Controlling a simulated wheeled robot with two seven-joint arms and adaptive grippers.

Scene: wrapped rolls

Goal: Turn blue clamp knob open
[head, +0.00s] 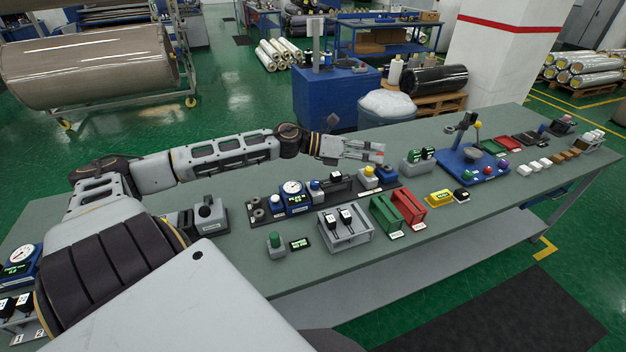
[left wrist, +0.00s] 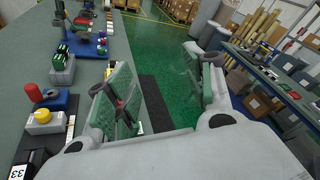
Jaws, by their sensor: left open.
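My left gripper (head: 379,153) reaches over the far edge of the grey-green bench and is empty, its two fingers spread apart in the left wrist view (left wrist: 168,92). Just below it stand a yellow-capped grey block (head: 367,178) and a small blue block (head: 384,175). In the left wrist view the blue block (left wrist: 62,101) lies left of the fingers, with a red knob (left wrist: 33,92) beside it. A small blue knob (head: 315,186) sits on the dark rail beside a blue gauge (head: 293,195). I cannot tell which blue part is the clamp knob. My right gripper is not in view.
The bench (head: 262,320) also carries green (head: 384,212) and red bins (head: 409,205), a grey tray with black blocks (head: 345,228), and a blue-based fixture (head: 466,168) to the right. A grey bin with white wrap (head: 388,105) stands there.

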